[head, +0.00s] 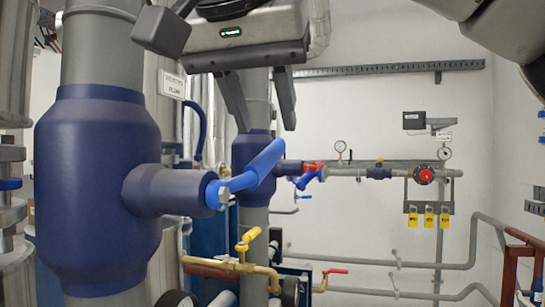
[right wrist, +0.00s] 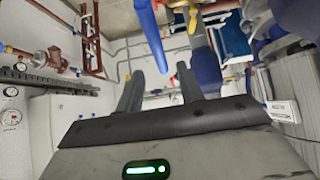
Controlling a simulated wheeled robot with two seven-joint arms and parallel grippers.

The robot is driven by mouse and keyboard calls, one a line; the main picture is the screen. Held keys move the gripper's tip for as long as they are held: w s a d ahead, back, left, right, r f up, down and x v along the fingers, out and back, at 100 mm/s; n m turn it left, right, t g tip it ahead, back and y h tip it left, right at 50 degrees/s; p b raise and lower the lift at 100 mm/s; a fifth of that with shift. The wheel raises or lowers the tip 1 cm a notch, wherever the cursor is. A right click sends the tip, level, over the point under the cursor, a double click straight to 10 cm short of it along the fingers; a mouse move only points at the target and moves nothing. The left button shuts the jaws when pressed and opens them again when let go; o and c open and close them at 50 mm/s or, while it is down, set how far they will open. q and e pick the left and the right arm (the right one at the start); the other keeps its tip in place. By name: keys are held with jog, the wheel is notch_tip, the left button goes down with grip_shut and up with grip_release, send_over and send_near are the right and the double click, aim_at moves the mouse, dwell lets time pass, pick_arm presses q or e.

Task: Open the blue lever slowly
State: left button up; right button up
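The blue lever (head: 258,167) is a long handle on the end of a horizontal branch (head: 170,190) of the large dark blue insulated pipe. It slants up to the right from its pivot bolt. My right gripper (head: 267,128) hangs from above with its two dark fingers apart and empty, its tips just above the lever. In the right wrist view the blue lever (right wrist: 150,32) runs down from the top edge, and its end appears between the fingertips of my right gripper (right wrist: 160,69). A gap seems to remain; its depth is hard to judge. My left gripper is out of view.
A yellow-handled valve (head: 247,238) sits below the lever. A second blue insulated pipe (head: 252,150) stands behind it. Gauges, a red valve (head: 424,175) and yellow padlocks (head: 428,220) are on the back wall. The space right of the lever looks free.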

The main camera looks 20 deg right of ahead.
aim_at(272, 143)
jog(key=x, duration=0.7)
jog(key=shift+w+f, duration=0.1)
jog(key=shift+w, duration=0.05)
grip_shut()
